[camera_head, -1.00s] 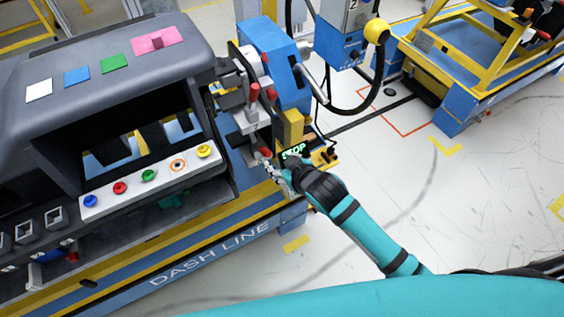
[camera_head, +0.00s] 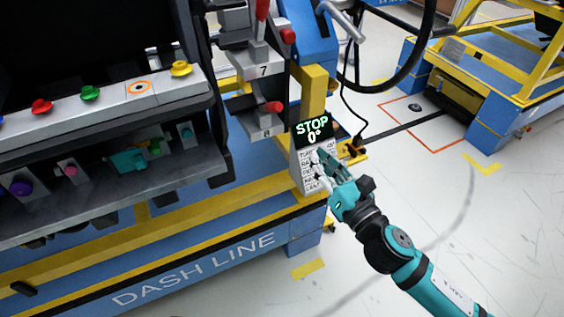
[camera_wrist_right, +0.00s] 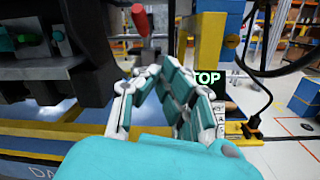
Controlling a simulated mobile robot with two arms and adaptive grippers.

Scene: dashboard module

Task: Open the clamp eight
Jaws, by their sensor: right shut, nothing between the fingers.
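Clamp eight (camera_head: 264,121) is the lower grey clamp on the dashboard module's right end, with an "8" label and a red-tipped handle (camera_head: 273,107). Clamp seven (camera_head: 262,58) is just above it. My right gripper (camera_head: 319,158) is shut and empty, in front of the STOP display panel, to the right of and below clamp eight. In the right wrist view its fingers (camera_wrist_right: 157,72) are drawn together. A red handle (camera_wrist_right: 141,20) stands beyond the fingertips there; I cannot tell which clamp it belongs to. My left gripper is not in view.
The STOP panel (camera_head: 313,131) reads 0° and stands by a yellow post (camera_head: 312,92). A black hose (camera_head: 416,62) loops at the upper right. The blue DASH LINE base (camera_head: 230,262) runs below. Open floor (camera_head: 420,195) lies to the right.

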